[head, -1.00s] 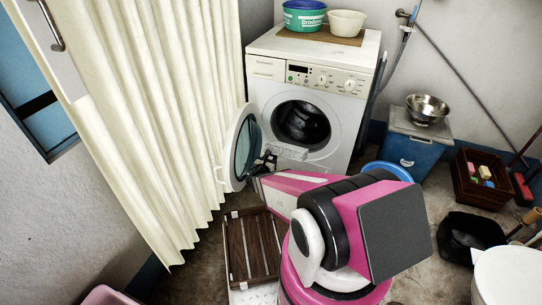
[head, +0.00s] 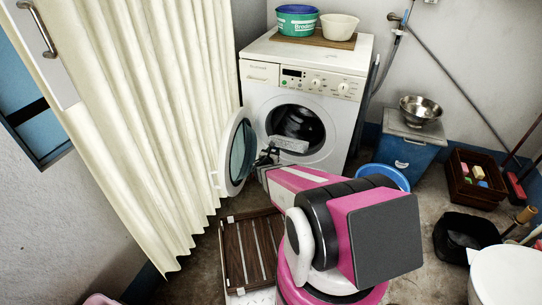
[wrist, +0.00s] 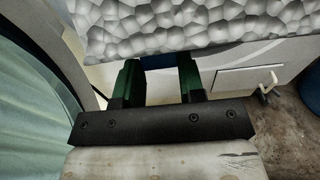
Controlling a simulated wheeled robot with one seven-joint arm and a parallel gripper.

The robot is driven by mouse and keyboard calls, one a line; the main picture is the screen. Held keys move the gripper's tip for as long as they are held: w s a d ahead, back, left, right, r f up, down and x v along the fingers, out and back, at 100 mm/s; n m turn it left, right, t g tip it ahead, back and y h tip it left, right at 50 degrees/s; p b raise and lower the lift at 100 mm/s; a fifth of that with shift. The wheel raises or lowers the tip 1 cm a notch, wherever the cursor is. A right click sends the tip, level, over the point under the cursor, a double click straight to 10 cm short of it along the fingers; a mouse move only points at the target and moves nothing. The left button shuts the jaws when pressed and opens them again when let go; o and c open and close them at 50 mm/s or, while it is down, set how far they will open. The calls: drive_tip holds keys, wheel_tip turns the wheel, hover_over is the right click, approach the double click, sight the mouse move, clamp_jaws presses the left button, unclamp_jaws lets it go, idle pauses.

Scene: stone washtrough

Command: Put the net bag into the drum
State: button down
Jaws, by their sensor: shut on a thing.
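The net bag is a pale grey, bumpy bundle (head: 289,144) in the head view, at the lower edge of the washing machine's round opening. It fills the top of the wrist view (wrist: 180,25). My gripper (head: 272,154) is shut on the net bag; its two dark green fingers (wrist: 160,80) run up to the bag's near edge in the wrist view. The drum (head: 298,122) is the dark hollow inside the opening, partly hidden below by the bag. The round door (head: 237,152) is swung open to the left, close beside my gripper.
The white washing machine (head: 262,98) carries a teal tub (head: 297,22) and a cream bowl (head: 339,28). A blue basin (head: 390,175) stands right of my arm. A wooden slatted rack (head: 243,245) lies on the floor. A cream curtain (head: 150,120) hangs left.

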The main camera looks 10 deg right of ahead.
drive_tip(key=x, duration=1.2)
drive_tip(key=r+x, duration=0.1)
drive_tip(key=x, duration=0.6)
drive_tip(key=shift+w+d, duration=0.1)
drive_tip(key=shift+w, duration=0.05)
drive_tip(key=f+x, duration=0.2)
drive_tip(key=x, duration=1.2)
drive_tip(key=shift+f, duration=0.2)
drive_tip(key=c, duration=0.6)
unclamp_jaws()
drive_tip(key=shift+c, duration=0.2)
drive_tip(key=v, duration=1)
drive_tip(key=shift+s+a, duration=0.25)
drive_tip(key=shift+s, duration=0.1)
